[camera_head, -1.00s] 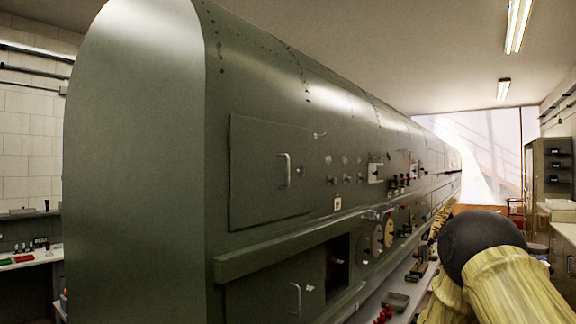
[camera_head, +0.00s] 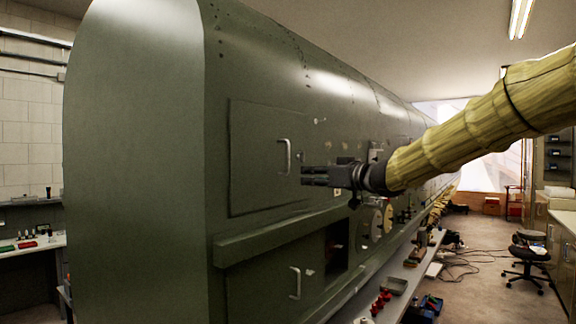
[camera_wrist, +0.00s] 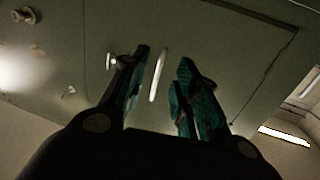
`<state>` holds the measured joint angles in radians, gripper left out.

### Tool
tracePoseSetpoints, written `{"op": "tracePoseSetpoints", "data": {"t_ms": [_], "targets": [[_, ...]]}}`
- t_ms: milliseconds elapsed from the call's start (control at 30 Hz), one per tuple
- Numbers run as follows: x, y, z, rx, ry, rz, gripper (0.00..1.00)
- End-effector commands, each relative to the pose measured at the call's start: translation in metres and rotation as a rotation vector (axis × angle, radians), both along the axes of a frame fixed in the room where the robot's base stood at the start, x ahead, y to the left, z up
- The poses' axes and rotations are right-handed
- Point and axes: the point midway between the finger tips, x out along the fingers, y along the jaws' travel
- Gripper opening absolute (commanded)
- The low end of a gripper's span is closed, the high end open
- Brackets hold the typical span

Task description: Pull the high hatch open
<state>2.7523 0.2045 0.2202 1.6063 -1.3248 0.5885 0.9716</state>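The high hatch (camera_head: 262,160) is a square green panel on the upper side of the fuselage. It looks closed. Its pale vertical handle (camera_head: 287,157) is near its right edge. My gripper (camera_head: 306,175) is just right of the handle and slightly lower in the head view, apart from it. In the wrist view the hatch (camera_wrist: 225,62) fills the upper middle, and its handle (camera_wrist: 158,75) shows between the fingers of my open gripper (camera_wrist: 160,80), nearer the left finger. Nothing is held.
A lower hatch with its own handle (camera_head: 295,283) is under a protruding ledge (camera_head: 270,240). A bench (camera_head: 405,270) with tools runs along the fuselage. A stool (camera_head: 527,262) and cables are on the floor at right.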

Motion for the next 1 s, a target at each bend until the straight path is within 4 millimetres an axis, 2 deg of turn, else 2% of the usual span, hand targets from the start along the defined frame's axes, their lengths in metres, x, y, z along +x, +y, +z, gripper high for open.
{"op": "tracePoseSetpoints", "data": {"t_ms": [33,100,200,367,800,1000], "targets": [[-0.004,-0.001,0.020,-0.001,-0.023,0.003,0.30],[-0.007,-0.002,0.037,-0.005,-0.043,0.006,0.30],[-0.009,-0.001,0.049,-0.007,-0.054,0.009,0.30],[0.000,0.008,0.052,-0.008,-0.056,0.010,0.30],[0.049,0.053,0.052,-0.009,-0.056,0.010,0.30],[0.063,0.067,0.052,-0.007,-0.056,0.010,0.30]]}}
